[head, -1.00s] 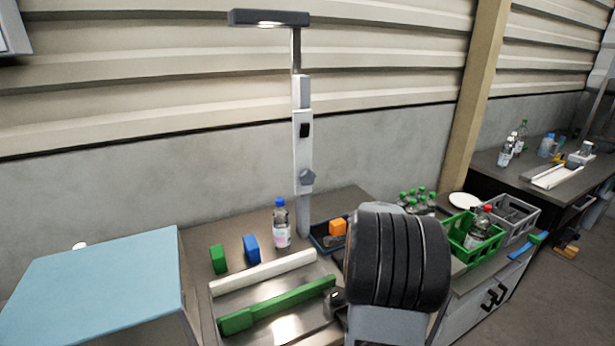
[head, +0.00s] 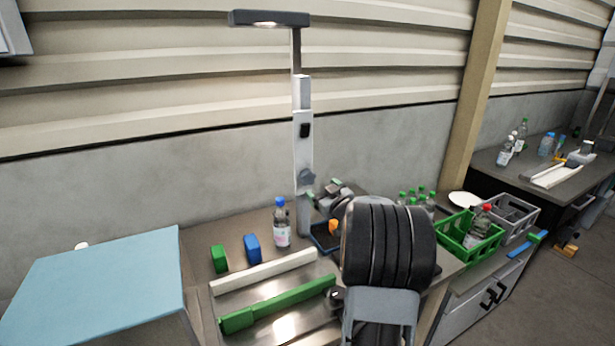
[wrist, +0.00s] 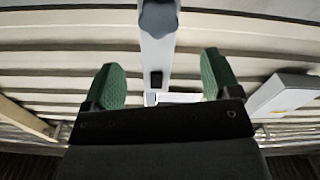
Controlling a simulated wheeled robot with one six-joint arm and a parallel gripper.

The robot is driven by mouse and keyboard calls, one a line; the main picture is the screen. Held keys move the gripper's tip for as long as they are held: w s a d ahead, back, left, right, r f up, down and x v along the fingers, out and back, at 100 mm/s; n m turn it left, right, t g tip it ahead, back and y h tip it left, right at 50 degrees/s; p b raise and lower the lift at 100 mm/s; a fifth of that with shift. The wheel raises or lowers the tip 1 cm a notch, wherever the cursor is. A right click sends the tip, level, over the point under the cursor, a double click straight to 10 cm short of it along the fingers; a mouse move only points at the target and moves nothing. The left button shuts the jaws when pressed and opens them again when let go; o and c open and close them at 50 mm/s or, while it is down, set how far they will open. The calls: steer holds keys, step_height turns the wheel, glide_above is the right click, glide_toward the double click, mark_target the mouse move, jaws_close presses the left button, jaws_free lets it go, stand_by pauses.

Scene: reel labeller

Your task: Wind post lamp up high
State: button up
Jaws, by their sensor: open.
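The post lamp stands upright at the back of the bench, with a white and grey post (head: 303,140) and a dark lamp head (head: 268,18) on top, lit underneath. A grey lobed knob (head: 306,178) sits low on the post's sleeve, below a small black block (head: 305,130). My gripper (head: 324,192) is open and just right of the knob in the head view, partly hidden by my arm. In the wrist view its green-padded fingers (wrist: 164,78) are apart and empty. The post runs between them in the picture, with the knob (wrist: 158,18) at the top edge, beyond the fingertips.
A blue-capped bottle (head: 281,225) stands left of the post. A dark blue tray (head: 325,243) with an orange block (head: 333,227) lies near the post foot. Green (head: 219,258) and blue blocks (head: 252,249) stand left. A green crate (head: 470,238) is right of my arm.

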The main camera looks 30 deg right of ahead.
mark_target(309, 178)
steer(key=w+p, duration=0.1)
steer(key=w, duration=0.2)
steer(key=w+d, duration=0.1)
steer(key=w, duration=0.3)
steer(key=w+p, duration=0.1)
steer(key=w, duration=0.2)
steer(key=shift+w+d+p, duration=0.25)
steer(key=shift+w+p, duration=0.1)
steer(key=shift+w, duration=0.05)
steer(key=c, duration=0.9)
